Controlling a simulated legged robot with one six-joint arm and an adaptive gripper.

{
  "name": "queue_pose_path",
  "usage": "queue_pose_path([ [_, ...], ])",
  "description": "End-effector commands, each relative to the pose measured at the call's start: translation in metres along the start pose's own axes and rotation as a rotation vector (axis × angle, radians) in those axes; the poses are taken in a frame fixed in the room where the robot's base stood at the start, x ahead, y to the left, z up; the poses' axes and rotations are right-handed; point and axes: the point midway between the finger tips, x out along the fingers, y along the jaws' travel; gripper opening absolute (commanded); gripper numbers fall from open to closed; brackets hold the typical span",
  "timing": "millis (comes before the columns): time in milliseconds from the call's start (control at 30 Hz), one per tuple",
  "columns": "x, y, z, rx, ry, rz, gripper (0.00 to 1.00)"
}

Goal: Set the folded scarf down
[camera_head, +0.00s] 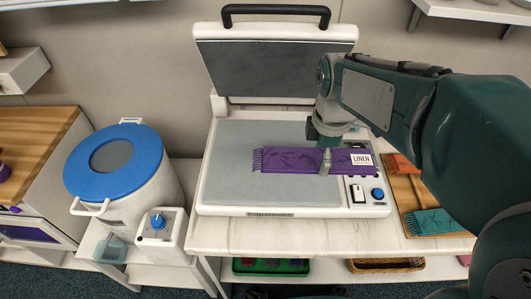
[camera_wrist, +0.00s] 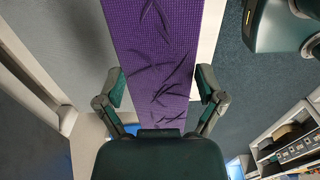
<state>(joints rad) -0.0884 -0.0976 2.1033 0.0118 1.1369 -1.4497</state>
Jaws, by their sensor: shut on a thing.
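The folded scarf (camera_head: 285,160) is purple and creased, with a fringe at its left end and a white LINEN label at its right. My gripper (camera_head: 326,165) is shut on it near its middle, from above. In the head view the scarf lies across the grey plate of the open press (camera_head: 235,180), its label end over the control panel. I cannot tell whether it touches the plate. In the wrist view the scarf (camera_wrist: 160,50) runs between the two fingers of my gripper (camera_wrist: 161,84).
The press lid (camera_head: 270,68) stands raised behind. A board (camera_head: 408,212) with orange and teal folded cloths is at right. A white tub with a blue lid (camera_head: 115,160) and a small dial box (camera_head: 160,235) are at left. A green tray (camera_head: 270,266) sits on the shelf below.

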Motion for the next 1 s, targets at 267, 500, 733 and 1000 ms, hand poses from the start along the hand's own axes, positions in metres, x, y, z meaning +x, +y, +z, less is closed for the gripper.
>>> queue_pose_path([
  [267, 0.029, 0.039, -0.061, -0.008, -0.015, -0.003, 0.39],
  [500, 0.068, 0.062, -0.083, -0.005, -0.012, -0.004, 0.39],
  [733, 0.085, 0.073, -0.089, -0.002, -0.006, 0.000, 0.39],
  [1000, 0.119, 0.075, -0.097, -0.003, -0.012, -0.001, 0.39],
])
